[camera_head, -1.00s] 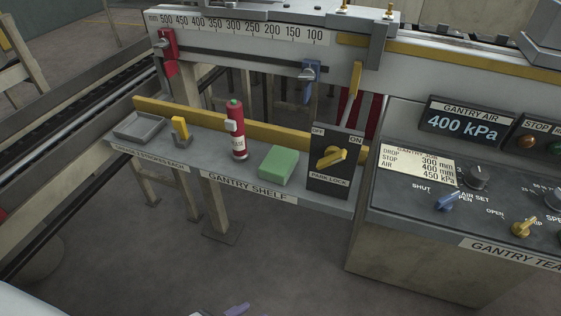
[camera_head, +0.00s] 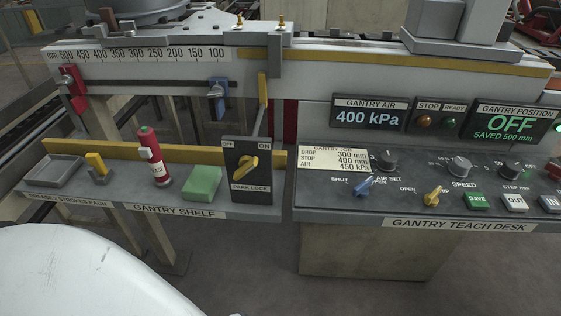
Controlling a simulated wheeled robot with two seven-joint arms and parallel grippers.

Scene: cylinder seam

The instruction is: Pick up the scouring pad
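The scouring pad is a green rectangular block (camera_head: 202,183) lying flat on the grey gantry shelf (camera_head: 105,192). It sits between the red grease tube (camera_head: 153,157) on its left and the dark park lock panel (camera_head: 248,186) on its right. Its top and front faces show clearly, and nothing covers it. Neither of my grippers shows in the view, so I cannot see whether they are open or shut.
A yellow rail (camera_head: 119,149) runs along the shelf's back edge. A grey tray (camera_head: 53,170) and a small yellow block (camera_head: 95,162) stand at the shelf's left. The teach desk (camera_head: 330,205) with knobs and buttons adjoins on the right. Space above the pad looks clear.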

